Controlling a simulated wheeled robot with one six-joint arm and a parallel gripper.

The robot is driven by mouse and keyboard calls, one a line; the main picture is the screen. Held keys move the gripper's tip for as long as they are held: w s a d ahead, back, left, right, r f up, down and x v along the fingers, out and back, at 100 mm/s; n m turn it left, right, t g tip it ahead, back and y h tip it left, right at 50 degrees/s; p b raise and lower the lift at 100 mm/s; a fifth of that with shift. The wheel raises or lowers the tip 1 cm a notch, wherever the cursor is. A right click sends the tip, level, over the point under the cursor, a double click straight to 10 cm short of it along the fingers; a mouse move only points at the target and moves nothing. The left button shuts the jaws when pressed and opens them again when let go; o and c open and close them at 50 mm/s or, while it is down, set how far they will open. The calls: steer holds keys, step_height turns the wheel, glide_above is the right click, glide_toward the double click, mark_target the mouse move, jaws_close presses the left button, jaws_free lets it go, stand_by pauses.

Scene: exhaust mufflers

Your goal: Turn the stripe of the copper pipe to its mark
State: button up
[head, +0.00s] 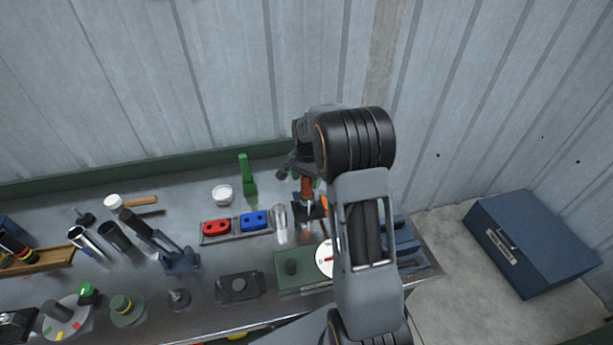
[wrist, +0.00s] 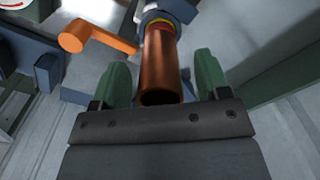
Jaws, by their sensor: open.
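The copper pipe (wrist: 159,62) stands between the two green fingers of my gripper (wrist: 160,85) in the wrist view. Its open end faces the camera. The fingers are apart, with a gap on each side of the pipe. A collar with red and yellow bands (wrist: 159,22) sits around its far end. In the head view a short part of the copper pipe (head: 307,187) shows under my gripper (head: 300,172), which my arm partly hides. I cannot make out the pipe's stripe or its mark.
An orange lever (wrist: 95,38) sticks out left of the pipe. On the bench stand a green bottle-like piece (head: 246,175), a white cup (head: 222,195), and red (head: 215,228) and blue (head: 254,220) blocks in a tray. A blue toolbox (head: 545,240) is at right.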

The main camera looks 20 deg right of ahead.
steer(key=shift+c, duration=0.5)
steer(key=c, duration=1)
steer(key=m, duration=1.3)
steer(key=shift+m+b, duration=0.4)
